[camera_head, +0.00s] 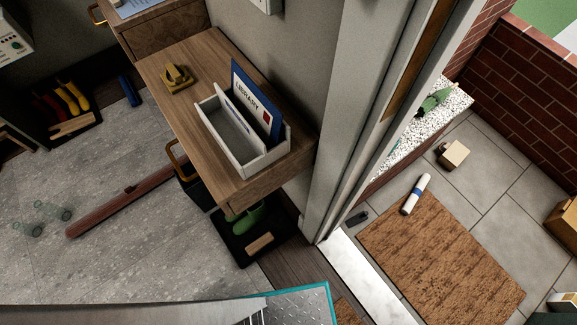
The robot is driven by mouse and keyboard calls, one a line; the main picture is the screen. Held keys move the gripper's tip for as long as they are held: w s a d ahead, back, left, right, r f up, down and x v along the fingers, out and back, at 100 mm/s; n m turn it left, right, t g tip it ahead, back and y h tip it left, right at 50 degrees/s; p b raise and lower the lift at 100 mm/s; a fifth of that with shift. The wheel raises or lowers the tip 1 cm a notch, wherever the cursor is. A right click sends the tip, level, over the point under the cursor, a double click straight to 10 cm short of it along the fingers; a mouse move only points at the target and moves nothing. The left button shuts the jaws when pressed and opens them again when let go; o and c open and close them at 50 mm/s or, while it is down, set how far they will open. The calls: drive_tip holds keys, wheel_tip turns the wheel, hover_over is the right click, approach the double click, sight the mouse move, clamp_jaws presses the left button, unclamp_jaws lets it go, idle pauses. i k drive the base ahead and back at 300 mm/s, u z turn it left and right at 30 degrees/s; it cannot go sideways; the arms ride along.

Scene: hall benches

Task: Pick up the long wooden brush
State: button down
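No brush shows clearly. A small wooden block (73,126) lies in the dark boot tray at the far left, and a similar wooden block (260,243) lies in the dark tray below the bench; either may be a brush, but bristles cannot be made out. A long reddish-brown bar (115,204) lies on the grey floor, its right end hidden behind the bench; I cannot tell what it is. My gripper is not in view.
The wooden bench (170,59) carries a grey box (217,126) holding a library folder (252,98), and a yellowish object (177,77). Green footwear (247,219) stands below. Right of the door frame lie a brown mat (440,255) and a white roll (416,194). Open floor lies left.

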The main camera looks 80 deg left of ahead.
sight(252, 248)
drive_tip(key=u, duration=0.55)
drive_tip(key=k, duration=1.1)
drive_tip(key=u, duration=1.1)
drive_tip(key=k, duration=0.35)
drive_tip(key=u, duration=0.2)
